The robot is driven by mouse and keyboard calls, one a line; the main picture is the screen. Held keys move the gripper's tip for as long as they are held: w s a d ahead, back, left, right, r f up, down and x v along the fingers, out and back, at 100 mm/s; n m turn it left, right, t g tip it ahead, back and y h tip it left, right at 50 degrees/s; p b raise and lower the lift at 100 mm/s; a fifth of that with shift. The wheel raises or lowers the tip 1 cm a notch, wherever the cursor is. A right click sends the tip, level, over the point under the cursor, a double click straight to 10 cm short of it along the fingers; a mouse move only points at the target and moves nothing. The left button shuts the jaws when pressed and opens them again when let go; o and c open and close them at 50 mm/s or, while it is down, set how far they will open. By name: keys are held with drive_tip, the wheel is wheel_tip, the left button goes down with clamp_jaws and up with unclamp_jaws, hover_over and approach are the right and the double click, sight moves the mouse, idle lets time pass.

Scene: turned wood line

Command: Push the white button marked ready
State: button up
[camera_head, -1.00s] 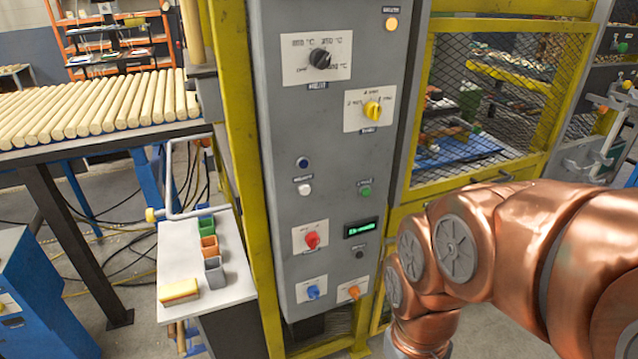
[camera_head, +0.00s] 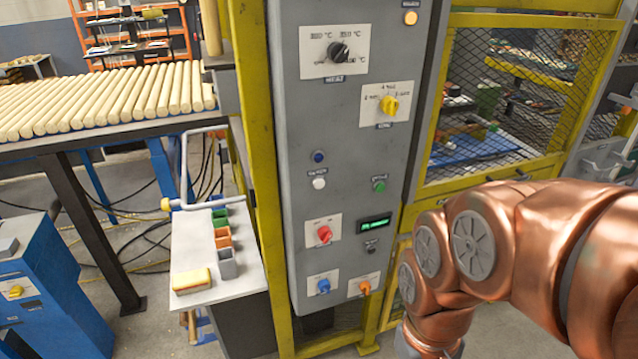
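The grey control panel (camera_head: 345,140) stands upright in the middle of the head view. A white round button (camera_head: 319,183) sits on its lower left, under a small label that is too small to read. A dark blue button (camera_head: 319,157) is above that label, and a green button (camera_head: 379,186) is to the right. My copper arm comes in from the right and bends down in front of the yellow frame, to the right of the panel. My gripper is below the picture's edge and does not show.
Black (camera_head: 338,52), yellow (camera_head: 389,104), red (camera_head: 323,234), blue (camera_head: 323,286) and orange (camera_head: 364,287) knobs share the panel. A small white table (camera_head: 235,285) with coloured bins and a sponge stands at left. A mesh guard (camera_head: 530,90) is at right.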

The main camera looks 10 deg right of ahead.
clamp_jaws()
idle(1.2)
